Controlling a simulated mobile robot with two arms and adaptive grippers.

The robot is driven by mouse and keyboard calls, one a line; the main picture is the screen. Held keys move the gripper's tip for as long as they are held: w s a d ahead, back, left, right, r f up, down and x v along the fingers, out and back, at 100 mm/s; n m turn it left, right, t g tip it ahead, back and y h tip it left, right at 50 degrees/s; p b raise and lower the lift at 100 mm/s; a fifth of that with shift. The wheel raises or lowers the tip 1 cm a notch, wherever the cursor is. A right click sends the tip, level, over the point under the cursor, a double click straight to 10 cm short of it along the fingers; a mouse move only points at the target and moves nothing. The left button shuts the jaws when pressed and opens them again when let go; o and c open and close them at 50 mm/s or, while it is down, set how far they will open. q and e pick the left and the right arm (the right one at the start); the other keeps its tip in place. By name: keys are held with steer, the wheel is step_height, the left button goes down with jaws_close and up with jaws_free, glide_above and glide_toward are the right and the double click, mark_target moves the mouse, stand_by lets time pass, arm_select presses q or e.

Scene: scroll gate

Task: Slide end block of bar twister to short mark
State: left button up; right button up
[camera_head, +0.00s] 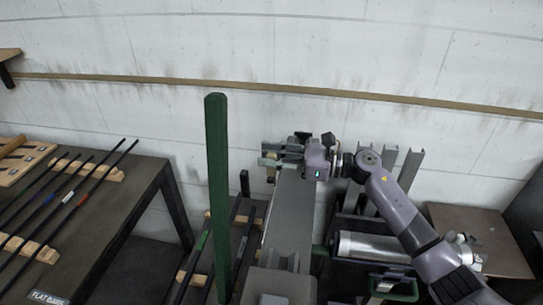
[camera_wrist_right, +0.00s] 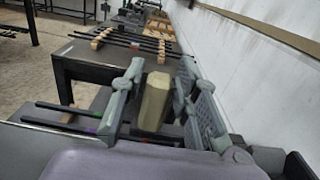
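The bar twister shows in the head view as a long grey bed (camera_head: 288,222) running away from me, with a grey housing (camera_head: 280,287) at its near end. My right gripper (camera_head: 274,156) is at the bed's far end, pointing left. In the right wrist view a pale olive block-like piece (camera_wrist_right: 154,102) stands between the two fingers of the right gripper (camera_wrist_right: 162,95). The fingers are spread, with a visible gap at its right side; contact on the left is unclear. The end block itself is largely hidden behind the gripper. My left gripper is not in view.
A tall green post (camera_head: 217,190) rises left of the bed. A dark table (camera_head: 118,215) with bars on wooden racks stands at left. A silver cylinder (camera_head: 372,246) lies right of the bed. The white wall (camera_head: 300,50) is close behind the far end.

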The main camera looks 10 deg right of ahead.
jaws_close()
stand_by(0.5)
